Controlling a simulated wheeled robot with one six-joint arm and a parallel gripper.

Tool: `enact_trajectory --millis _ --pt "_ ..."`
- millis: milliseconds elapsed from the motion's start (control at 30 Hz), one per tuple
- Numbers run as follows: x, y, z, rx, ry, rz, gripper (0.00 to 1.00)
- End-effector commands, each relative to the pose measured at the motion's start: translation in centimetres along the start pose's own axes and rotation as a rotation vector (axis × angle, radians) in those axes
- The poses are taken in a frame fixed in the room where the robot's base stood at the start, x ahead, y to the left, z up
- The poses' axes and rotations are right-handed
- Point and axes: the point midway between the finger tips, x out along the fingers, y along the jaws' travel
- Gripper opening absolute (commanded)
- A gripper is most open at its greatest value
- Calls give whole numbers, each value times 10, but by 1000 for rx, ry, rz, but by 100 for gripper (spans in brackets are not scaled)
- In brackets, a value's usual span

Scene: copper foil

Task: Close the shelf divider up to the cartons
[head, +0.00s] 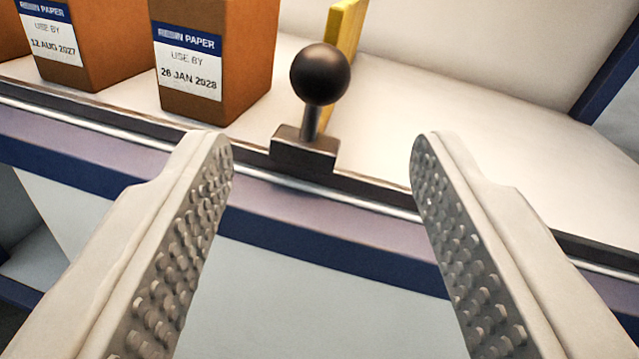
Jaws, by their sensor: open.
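The shelf divider is a yellow upright panel (345,28) on the white shelf. At its front is a dark block (305,148) on the shelf's front rail, with a short stem and a round black knob (320,74). A brown carton (238,60) labelled 26 JAN 2028 stands left of the divider, with a gap of bare shelf between them. Another carton (105,50) labelled 12 AUG 2027 stands farther left. My gripper (322,145) is open and empty, its studded fingers in front of the rail, one on each side of the knob's block in the picture.
A third carton (12,35) shows partly at the left edge. The shelf surface (450,110) right of the divider is bare, up to a blue upright (610,70). A dark rail and purple-blue edge run along the shelf front.

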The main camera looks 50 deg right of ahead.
Motion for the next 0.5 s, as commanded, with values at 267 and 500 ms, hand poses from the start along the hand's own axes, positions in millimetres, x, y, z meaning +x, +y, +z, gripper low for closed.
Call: enact_trajectory --millis 267,500 --pt "-42 -1 -1 1 0 -2 50" --pt "-53 0 0 0 0 0 50"
